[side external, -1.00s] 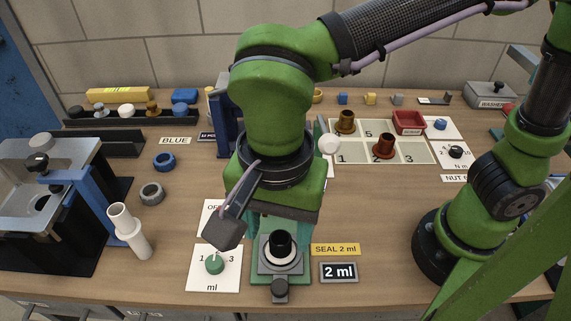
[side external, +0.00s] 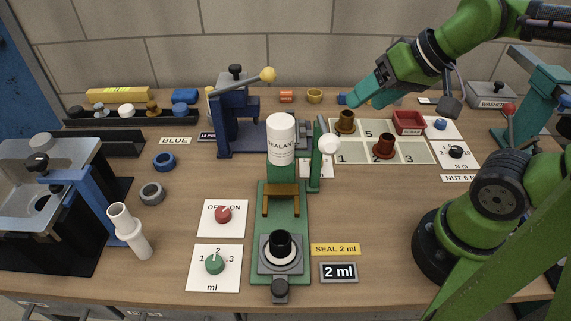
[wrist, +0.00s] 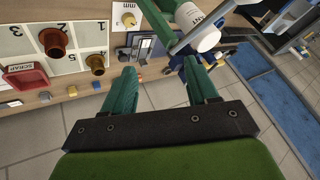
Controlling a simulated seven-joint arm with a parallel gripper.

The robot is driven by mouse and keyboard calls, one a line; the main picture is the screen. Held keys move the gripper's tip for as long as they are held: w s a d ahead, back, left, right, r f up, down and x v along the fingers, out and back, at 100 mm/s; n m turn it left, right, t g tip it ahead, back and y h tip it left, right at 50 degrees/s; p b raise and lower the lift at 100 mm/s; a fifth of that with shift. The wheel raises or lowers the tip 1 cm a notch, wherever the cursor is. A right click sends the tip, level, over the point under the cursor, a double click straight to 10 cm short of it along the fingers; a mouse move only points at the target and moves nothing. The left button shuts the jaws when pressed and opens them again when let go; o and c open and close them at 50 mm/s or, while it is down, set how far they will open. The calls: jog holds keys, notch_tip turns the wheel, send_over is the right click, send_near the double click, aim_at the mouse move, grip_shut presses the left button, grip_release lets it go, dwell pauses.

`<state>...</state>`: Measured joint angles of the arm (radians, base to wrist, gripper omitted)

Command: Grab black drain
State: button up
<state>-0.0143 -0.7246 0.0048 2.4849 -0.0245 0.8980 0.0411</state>
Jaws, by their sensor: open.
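A black round piece, apparently the black drain (side external: 280,241), stands upright in a white ring on the grey fixture (side external: 279,268) at the front of the green sealant station (side external: 270,215). I cannot make it out in the wrist view. My gripper (side external: 348,99) is at the back right of the table, far from the black piece and close to a brown flanged piece (side external: 346,121). In the wrist view my gripper (wrist: 160,78) has its teal fingers spread, with nothing between them.
A red-brown flanged piece (side external: 384,146) stands on the numbered mat (side external: 425,154), beside a red scrap tray (side external: 408,122). The white sealant bottle (side external: 281,140) and a blue press (side external: 224,125) stand mid-table.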

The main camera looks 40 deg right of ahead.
jog(key=shift+s, duration=0.25)
jog(key=shift+o, duration=0.2)
jog(key=shift+o, duration=1.1)
